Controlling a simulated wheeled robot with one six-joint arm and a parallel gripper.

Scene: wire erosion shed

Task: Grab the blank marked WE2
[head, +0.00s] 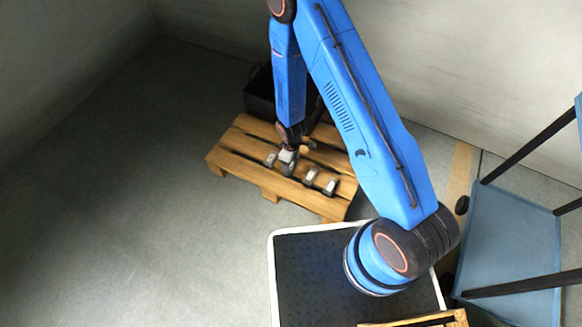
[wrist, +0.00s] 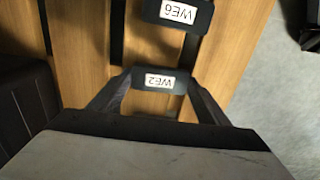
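The blank marked WE2 (wrist: 160,80) is a small dark block with a white label, seen in the wrist view over the wooden pallet (wrist: 75,40). My gripper (wrist: 161,84) has one finger against each side of it, with no gap visible at either fingertip, so it looks shut on the blank. The blank's lower part is hidden, so I cannot tell whether it touches the pallet. In the head view my gripper (head: 287,162) is low over the middle of the pallet (head: 240,141).
A blank marked WE6 (wrist: 178,14) is close beyond WE2. Other blanks sit on the pallet, one left of my gripper (head: 270,159) and two to its right (head: 311,175). A black bin (head: 260,92) stands behind the pallet. A blue shelf rack (head: 510,240) is at right. Floor at left is clear.

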